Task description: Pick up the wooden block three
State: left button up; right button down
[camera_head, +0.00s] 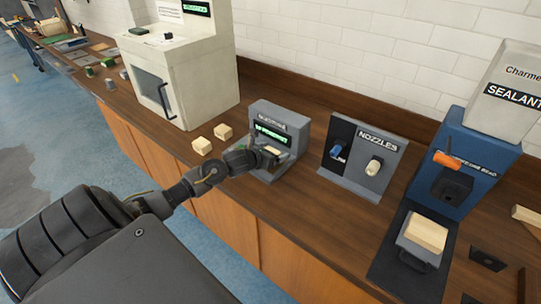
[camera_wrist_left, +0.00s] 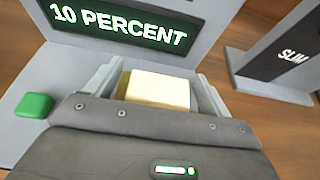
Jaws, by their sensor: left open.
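A pale wooden block (camera_wrist_left: 160,89) sits in the grey meter device, whose display (camera_wrist_left: 118,24) reads 10 PERCENT. No number shows on it, so I cannot tell whether it is block three. My left gripper (camera_head: 270,156) is at the front of the meter (camera_head: 281,117). In the left wrist view its open fingers stand on either side of the block, with small gaps; the gripper body hides the block's near part. Two more pale blocks lie on the counter left of the meter, one nearer (camera_head: 202,146) and one farther (camera_head: 223,132). My right gripper is out of view.
A nozzle stand (camera_head: 362,155) is right of the meter. Farther right, a blue sealant machine (camera_head: 462,160) has a grey tray with a pale block (camera_head: 427,234) before it. A large cream machine (camera_head: 190,60) stands left. A green button (camera_wrist_left: 35,105) is on the meter.

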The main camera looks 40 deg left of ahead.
pick_arm(q)
jog(key=c, duration=1.1)
jog(key=shift+r, duration=0.1)
jog(key=shift+r, duration=0.55)
jog(key=s+a+r, duration=0.1)
jog(key=r, duration=0.1)
jog(key=s+a+r+b, duration=0.1)
jog(key=r, duration=0.1)
jog(key=s+a+r+b, duration=0.1)
jog(key=s+r, duration=0.1)
jog(key=r, duration=0.1)
jog(key=shift+r, duration=0.1)
jog(key=s+a+r+b, duration=0.1)
jog(key=s+a+r, duration=0.3)
jog(key=s, duration=0.3)
jog(key=shift+s+a+r+b, duration=0.25)
jog(key=shift+s+a+b, duration=0.05)
jog(key=shift+a+b, duration=0.15)
